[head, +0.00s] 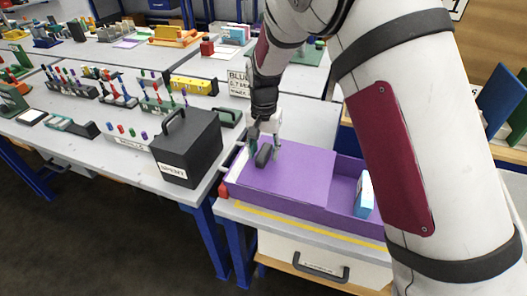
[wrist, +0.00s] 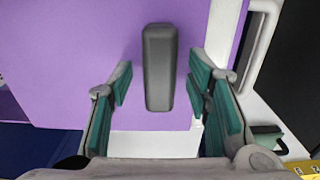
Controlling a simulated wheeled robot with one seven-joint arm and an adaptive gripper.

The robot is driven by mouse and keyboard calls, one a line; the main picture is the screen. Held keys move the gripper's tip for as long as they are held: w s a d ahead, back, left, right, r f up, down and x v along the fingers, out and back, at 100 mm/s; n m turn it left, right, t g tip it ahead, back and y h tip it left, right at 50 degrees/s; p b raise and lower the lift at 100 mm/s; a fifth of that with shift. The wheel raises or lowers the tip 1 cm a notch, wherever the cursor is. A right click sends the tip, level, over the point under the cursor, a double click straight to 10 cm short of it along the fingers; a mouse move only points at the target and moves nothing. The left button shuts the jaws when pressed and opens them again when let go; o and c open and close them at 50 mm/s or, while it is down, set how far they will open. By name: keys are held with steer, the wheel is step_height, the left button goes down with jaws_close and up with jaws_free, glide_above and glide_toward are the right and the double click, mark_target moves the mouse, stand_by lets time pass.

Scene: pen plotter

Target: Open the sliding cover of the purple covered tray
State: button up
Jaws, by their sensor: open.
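The purple covered tray (head: 344,202) stands on the end of the bench in the head view. Its purple sliding cover (head: 305,172) lies over the left and middle part, and the right end of the tray is uncovered. A dark grey handle (head: 263,156) stands on the cover near its left end. My gripper (head: 264,150) is above the cover at this handle. In the wrist view the handle (wrist: 159,68) is between the two open fingers of my gripper (wrist: 160,88), with a gap on each side. The cover (wrist: 70,50) fills much of that view.
A light blue and white box (head: 364,194) stands in the uncovered end of the tray. A black case (head: 187,147) with a handle stands left of the tray. A drawer (head: 318,262) is below the bench top. Racks of pens (head: 118,93) stand further left.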

step_height(320, 180, up, 11)
stand_by(0.4)
steer(key=shift+r, duration=0.2)
steer(key=s+d+r+n+t+y, duration=0.1)
steer(key=s+d+r+t, duration=0.1)
steer(key=s+d+r, duration=1)
steer(key=s+d+n, duration=0.1)
steer(key=s+d, duration=0.2)
steer(key=s, duration=0.3)
steer(key=s+d+t, duration=0.1)
steer(key=s+d, duration=0.2)
steer(key=s, duration=0.4)
steer(key=s+d+n+t+h, duration=0.1)
steer(key=s+d, duration=0.1)
steer(key=s, duration=0.5)
steer(key=shift+d+n+p, duration=0.3)
steer(key=shift+d+p, duration=0.1)
